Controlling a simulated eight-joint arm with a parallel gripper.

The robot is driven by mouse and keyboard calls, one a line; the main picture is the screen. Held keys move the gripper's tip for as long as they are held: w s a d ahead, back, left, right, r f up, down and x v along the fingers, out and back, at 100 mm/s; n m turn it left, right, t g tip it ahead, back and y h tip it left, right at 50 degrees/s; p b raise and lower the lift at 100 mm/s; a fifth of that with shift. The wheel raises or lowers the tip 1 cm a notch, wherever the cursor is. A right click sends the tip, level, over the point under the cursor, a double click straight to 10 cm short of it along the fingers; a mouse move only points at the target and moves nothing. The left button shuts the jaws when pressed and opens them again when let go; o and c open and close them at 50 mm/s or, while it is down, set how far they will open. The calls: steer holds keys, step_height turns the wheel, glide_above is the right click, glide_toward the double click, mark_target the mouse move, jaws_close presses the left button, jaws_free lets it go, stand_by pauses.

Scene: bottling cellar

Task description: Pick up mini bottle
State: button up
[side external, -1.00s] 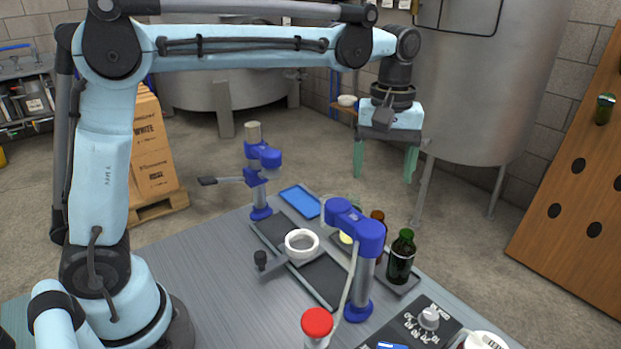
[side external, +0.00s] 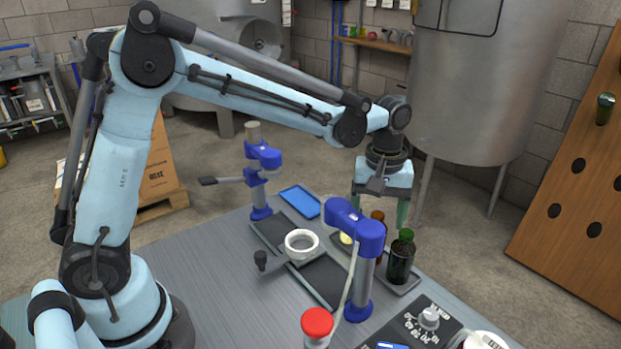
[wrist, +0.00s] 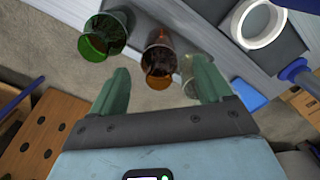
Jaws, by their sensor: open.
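Several small bottles stand on a dark grey tray (side external: 403,288) at the right of the bench. The green bottle (side external: 400,262) is nearest in the side view and shows at the upper left in the wrist view (wrist: 103,36). The brown bottle (side external: 378,222) shows between the fingers in the wrist view (wrist: 158,58). A pale, clear bottle (wrist: 188,66) is partly hidden by the right finger there; in the side view the blue stand hides most of it. My gripper (side external: 381,212) is open and empty, fingers down, above and just behind the bottles; it also shows in the wrist view (wrist: 160,76).
A blue clamp stand (side external: 358,285) rises close in front of the bottles.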

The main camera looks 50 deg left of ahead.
steer(key=shift+f, duration=1.45)
steer(key=c, duration=1.3)
steer(key=shift+r, duration=0.15)
